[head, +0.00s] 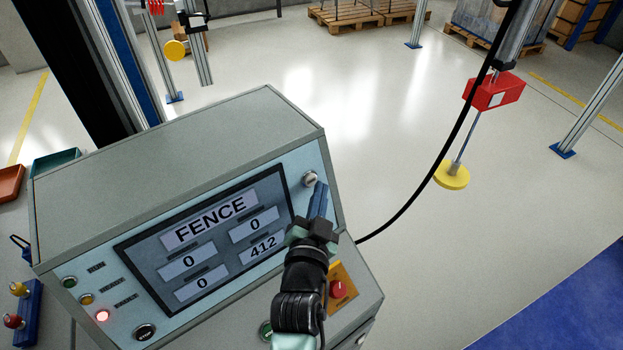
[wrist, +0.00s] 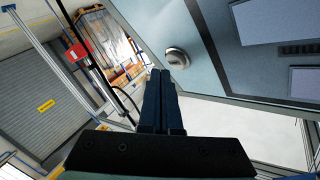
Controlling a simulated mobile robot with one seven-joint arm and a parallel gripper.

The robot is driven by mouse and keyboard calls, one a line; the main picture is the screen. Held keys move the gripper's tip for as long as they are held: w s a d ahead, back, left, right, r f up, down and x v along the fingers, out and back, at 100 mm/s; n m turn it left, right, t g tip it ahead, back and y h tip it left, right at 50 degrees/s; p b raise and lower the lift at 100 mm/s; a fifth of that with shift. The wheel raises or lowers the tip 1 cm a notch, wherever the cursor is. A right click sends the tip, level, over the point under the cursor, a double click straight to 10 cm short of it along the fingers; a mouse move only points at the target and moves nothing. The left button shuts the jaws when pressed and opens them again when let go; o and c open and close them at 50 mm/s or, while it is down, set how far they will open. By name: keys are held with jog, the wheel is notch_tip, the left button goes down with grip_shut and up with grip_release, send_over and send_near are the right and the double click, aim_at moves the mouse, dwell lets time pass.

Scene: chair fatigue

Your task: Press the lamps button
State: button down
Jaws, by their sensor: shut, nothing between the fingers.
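The grey control console (head: 180,150) fills the lower left of the head view. A round silver button (head: 310,178) sits at the upper right of its front panel; it also shows in the wrist view (wrist: 177,58). I cannot read a label that marks any button as the lamps button. My gripper (head: 319,190) is shut and empty, in front of the panel's right side, with its fingertips just below the silver button. In the wrist view the fingertips (wrist: 160,74) appear just below and left of that button. Whether they touch the panel cannot be told.
The screen (head: 205,235) reads FENCE. Three small indicators sit left of it, the red one (head: 102,316) lit. A black cable (head: 420,195) hangs to the right.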

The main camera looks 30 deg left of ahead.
jog(key=shift+a+f+b, duration=0.1)
jog(key=shift+b, duration=0.2)
jog(key=shift+w+a+b, duration=0.2)
jog(key=shift+a+b, duration=0.05)
jog(key=shift+b, duration=0.25)
jog(key=shift+w+a+f+b, duration=0.15)
jog(key=shift+a+b, duration=0.2)
jog(key=shift+b, duration=0.2)
dwell(0.5)
dwell(0.3)
jog(key=shift+s+d+r+p, duration=0.25)
jog(key=shift+s+d+p, duration=0.1)
jog(key=shift+d+p, duration=0.5)
jog(key=shift+a, duration=0.1)
jog(key=d+p, duration=0.1)
jog(key=p, duration=0.1)
jog(key=s+d+p, duration=0.1)
jog(key=d+p, duration=0.1)
jog(key=p, duration=0.1)
jog(key=s+d+r+p, duration=0.1)
jog(key=p, duration=0.2)
jog(key=shift+s+d+r, duration=0.1)
jog(key=shift+d, duration=0.05)
